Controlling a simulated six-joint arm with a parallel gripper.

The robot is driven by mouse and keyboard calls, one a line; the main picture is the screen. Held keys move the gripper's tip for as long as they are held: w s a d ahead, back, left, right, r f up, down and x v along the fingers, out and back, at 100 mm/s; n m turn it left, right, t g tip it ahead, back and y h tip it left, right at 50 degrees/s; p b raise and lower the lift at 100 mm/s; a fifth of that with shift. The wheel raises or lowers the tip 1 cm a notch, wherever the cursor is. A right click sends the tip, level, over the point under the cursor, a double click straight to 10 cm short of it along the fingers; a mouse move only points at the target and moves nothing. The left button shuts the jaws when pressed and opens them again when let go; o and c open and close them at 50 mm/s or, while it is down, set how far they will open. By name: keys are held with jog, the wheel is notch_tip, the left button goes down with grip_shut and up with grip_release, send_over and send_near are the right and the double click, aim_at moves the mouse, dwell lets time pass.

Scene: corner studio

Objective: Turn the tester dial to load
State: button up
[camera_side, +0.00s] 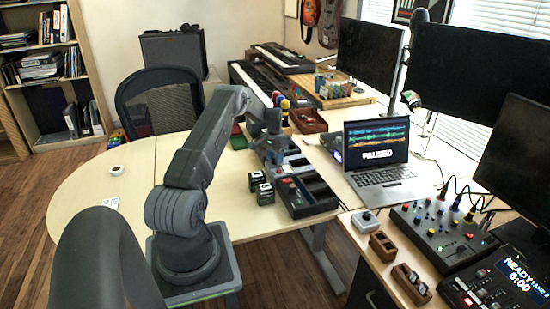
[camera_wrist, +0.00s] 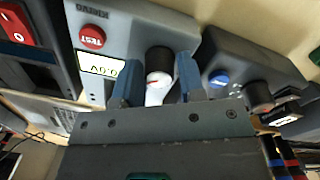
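The tester (camera_wrist: 120,40) is a grey box in the wrist view with a red TEST button (camera_wrist: 92,37) and a small display (camera_wrist: 101,64) that appears to read 0.0V. Its dial has a black knob (camera_wrist: 159,58) and a white part with a red mark (camera_wrist: 157,88). My gripper (camera_wrist: 158,62) is open, with one blue finger on each side of the dial. A gap shows on the left of the knob; contact on the right is unclear. In the side view my gripper (camera_side: 272,152) is low over the desk unit, and the dial cannot be made out.
A second grey box with a blue button (camera_wrist: 219,76) and black knob (camera_wrist: 257,93) stands close right of the tester. The laptop (camera_side: 378,160) stands right; the left table is mostly clear.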

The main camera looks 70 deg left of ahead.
jog(key=o, duration=0.3)
notch_tip(320, 180, up, 14)
jog(key=shift+s+a+f, duration=0.1)
jog(key=shift+a, duration=0.05)
dwell(0.4)
